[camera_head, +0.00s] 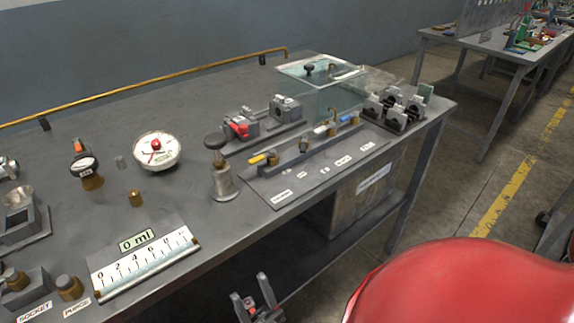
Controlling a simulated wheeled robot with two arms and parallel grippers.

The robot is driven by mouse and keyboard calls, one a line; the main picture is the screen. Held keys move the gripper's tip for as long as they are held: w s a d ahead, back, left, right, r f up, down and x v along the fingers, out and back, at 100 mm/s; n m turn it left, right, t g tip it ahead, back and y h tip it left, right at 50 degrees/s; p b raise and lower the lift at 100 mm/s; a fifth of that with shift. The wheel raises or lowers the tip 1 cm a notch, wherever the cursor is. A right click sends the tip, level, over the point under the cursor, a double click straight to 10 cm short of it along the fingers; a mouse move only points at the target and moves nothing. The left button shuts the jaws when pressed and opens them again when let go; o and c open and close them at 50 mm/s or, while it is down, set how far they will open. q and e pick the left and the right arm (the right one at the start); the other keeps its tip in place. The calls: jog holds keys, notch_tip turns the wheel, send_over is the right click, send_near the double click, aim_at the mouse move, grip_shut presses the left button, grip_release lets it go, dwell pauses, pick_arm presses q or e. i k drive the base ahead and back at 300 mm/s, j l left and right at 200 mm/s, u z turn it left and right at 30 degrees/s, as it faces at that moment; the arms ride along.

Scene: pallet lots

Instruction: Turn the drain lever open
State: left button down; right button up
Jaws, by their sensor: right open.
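A valve manifold (300,153) lies on the grey bench, with a yellow-tipped lever (257,159), a white-tipped lever (320,129) and a blue-tipped lever (344,117) along it. White labels lie on the plate in front of it, too small to read, so I cannot tell which lever is the drain lever. My right gripper (251,288) is at the bottom of the view, open and empty, in front of the bench edge and well apart from the levers. My left gripper is not in view.
A clear tank (322,88) stands behind the manifold, with grey clamp blocks (397,107) to its right. A black-knobbed metal post (222,176) stands left of the manifold. A round gauge (156,152) and a 0 ml scale (143,262) are further left. The front edge is clear below the manifold.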

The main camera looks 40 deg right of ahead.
aim_at(271, 152)
jog(key=k+z, duration=0.2)
jog(key=z, duration=0.15)
jog(key=j+z, duration=0.15)
jog(key=z, duration=0.5)
jog(key=i, duration=0.95)
jog(key=k, duration=0.9)
jog(key=i+l+u, duration=0.1)
jog(key=l+u, duration=0.2)
jog(key=u, duration=0.15)
jog(key=l+u, duration=0.3)
jog(key=u, duration=0.2)
